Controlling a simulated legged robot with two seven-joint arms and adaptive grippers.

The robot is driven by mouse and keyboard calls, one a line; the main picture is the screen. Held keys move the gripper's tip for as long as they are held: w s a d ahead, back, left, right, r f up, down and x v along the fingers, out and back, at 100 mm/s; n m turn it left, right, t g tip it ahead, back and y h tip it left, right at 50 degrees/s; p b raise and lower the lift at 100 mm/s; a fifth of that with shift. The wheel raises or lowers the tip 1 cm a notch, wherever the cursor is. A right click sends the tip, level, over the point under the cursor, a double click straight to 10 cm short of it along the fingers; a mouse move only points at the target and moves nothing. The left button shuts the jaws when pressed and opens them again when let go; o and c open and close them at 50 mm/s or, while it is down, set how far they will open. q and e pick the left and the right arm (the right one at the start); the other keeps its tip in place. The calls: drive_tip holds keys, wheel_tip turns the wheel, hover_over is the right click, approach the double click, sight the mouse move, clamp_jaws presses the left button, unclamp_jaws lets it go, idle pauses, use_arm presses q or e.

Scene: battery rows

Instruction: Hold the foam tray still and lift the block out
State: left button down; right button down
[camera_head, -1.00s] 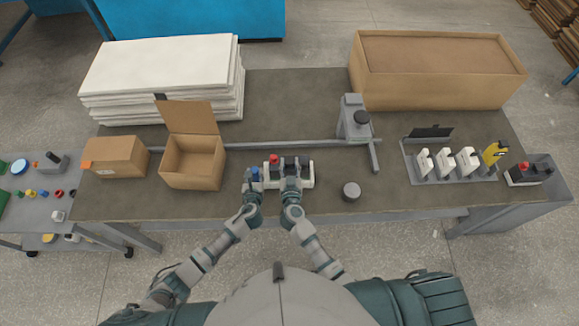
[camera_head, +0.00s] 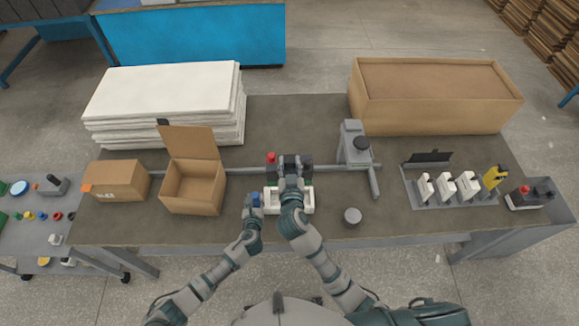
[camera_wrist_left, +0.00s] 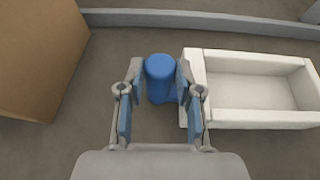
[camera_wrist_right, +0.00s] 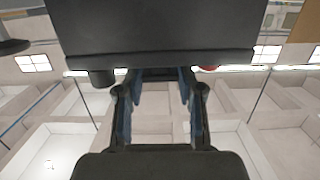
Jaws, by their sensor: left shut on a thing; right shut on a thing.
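The white foam tray (camera_head: 307,203) sits on the table; in the left wrist view its open hollow (camera_wrist_left: 255,85) is empty. A blue post (camera_wrist_left: 160,80) stands at the tray's left end, and I cannot tell whether it is joined to the tray. My left gripper (camera_head: 254,199) is shut on this post, its fingers on either side. The dark block (camera_head: 273,173), with a red cap (camera_head: 271,157), is up out of the tray. My right gripper (camera_head: 290,165) is shut on the block, which also fills the top of the right wrist view (camera_wrist_right: 155,30).
An open cardboard box (camera_head: 193,188) stands left of the tray. A grey rail (camera_head: 240,169) runs behind, with a grey stand (camera_head: 352,145) to the right. A round grey puck (camera_head: 352,216) lies right of the tray. A rack (camera_head: 440,201) with white pieces is farther right.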

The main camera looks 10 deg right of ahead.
use_arm(q)
drive_tip(key=shift+s+f, duration=0.1)
drive_tip(key=shift+f, duration=0.1)
use_arm(e)
drive_tip(key=shift+r, duration=0.25)
use_arm(q)
drive_tip(key=c, duration=0.7)
unclamp_jaws()
drive_tip(key=shift+r, duration=0.1)
drive_tip(key=v, duration=1.1)
drive_tip(key=shift+s, duration=0.35)
